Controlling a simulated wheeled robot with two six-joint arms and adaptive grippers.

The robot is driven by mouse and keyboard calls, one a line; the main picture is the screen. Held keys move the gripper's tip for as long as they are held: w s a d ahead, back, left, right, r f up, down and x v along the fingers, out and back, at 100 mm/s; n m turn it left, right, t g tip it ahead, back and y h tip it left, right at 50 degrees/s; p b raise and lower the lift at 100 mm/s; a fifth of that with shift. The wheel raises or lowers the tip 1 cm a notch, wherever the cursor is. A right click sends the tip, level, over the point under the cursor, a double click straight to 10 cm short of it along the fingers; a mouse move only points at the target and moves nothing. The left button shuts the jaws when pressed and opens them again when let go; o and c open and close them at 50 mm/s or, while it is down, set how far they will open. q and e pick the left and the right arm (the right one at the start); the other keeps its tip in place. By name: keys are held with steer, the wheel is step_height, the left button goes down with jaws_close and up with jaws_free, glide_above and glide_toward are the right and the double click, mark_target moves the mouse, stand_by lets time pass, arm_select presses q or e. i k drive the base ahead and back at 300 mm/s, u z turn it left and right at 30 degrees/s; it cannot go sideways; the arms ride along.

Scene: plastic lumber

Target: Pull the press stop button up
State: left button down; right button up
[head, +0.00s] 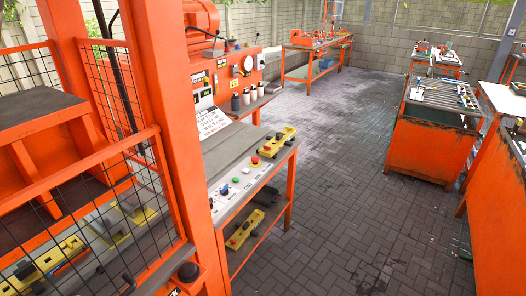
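A sloped grey control panel (232,192) runs along the front of the orange press table. Neither of my grippers is in view.
An orange post (180,130) and a mesh guard (80,190) stand close on the left. A second yellow box (244,229) lies on the lower shelf. The paved floor (330,190) is clear between this table and the orange benches (430,150) on the right.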

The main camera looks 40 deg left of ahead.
mark_target(255, 159)
steer(key=u, duration=0.35)
steer(key=i, duration=0.9)
steer(key=u, duration=1.55)
steer(key=i, duration=0.75)
steer(key=u, duration=0.65)
